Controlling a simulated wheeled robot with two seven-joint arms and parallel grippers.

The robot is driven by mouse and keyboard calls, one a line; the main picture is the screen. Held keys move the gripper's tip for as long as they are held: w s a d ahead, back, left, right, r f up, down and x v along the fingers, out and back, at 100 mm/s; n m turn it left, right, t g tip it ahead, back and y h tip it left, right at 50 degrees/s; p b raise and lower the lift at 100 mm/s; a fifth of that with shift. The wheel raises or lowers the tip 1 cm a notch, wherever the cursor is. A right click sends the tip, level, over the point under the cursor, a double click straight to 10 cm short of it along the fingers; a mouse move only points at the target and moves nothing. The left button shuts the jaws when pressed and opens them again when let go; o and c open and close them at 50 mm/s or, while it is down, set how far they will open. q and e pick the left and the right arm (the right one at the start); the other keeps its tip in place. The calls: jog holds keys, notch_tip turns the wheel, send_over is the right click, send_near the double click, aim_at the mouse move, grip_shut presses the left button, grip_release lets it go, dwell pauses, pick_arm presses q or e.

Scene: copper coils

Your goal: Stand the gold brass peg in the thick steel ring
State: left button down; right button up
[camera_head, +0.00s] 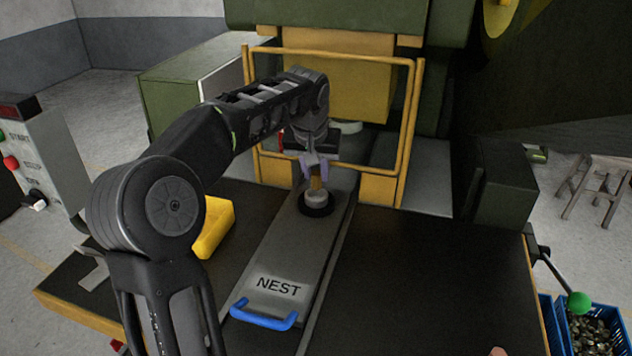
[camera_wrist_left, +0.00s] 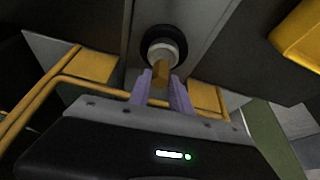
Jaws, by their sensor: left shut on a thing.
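My left gripper (camera_head: 314,164) is shut on the gold brass peg (camera_head: 317,186) and points down over the slide plate. The peg is upright, its lower end at the opening of the pale steel ring (camera_head: 316,198). In the left wrist view the purple fingertips (camera_wrist_left: 161,88) flank the peg (camera_wrist_left: 161,74), which overlaps the steel ring (camera_wrist_left: 166,52). I cannot tell how deep the peg sits. The steel ring stands in a black round seat (camera_head: 316,211) on the plate. My right gripper is not in view.
The grey plate marked NEST (camera_head: 277,268) has a blue handle (camera_head: 264,315). A yellow guard frame (camera_head: 410,110) surrounds the press opening behind. A yellow block (camera_head: 214,226) lies left of the plate. Blue crates (camera_head: 612,318) stand at the lower right.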

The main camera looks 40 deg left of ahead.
aim_at(318, 197)
pick_arm(q)
notch_tip(318, 197, down, 3)
dwell(0.3)
jog(key=shift+f, duration=0.45)
jog(key=c, duration=1.2)
grip_release()
jog(key=shift+s+r, duration=0.1)
jog(key=shift+r, duration=0.5)
jog(key=b+v, duration=0.1)
jog(key=v, duration=1)
jog(key=shift+d+r, duration=0.1)
jog(key=shift+r, duration=0.2)
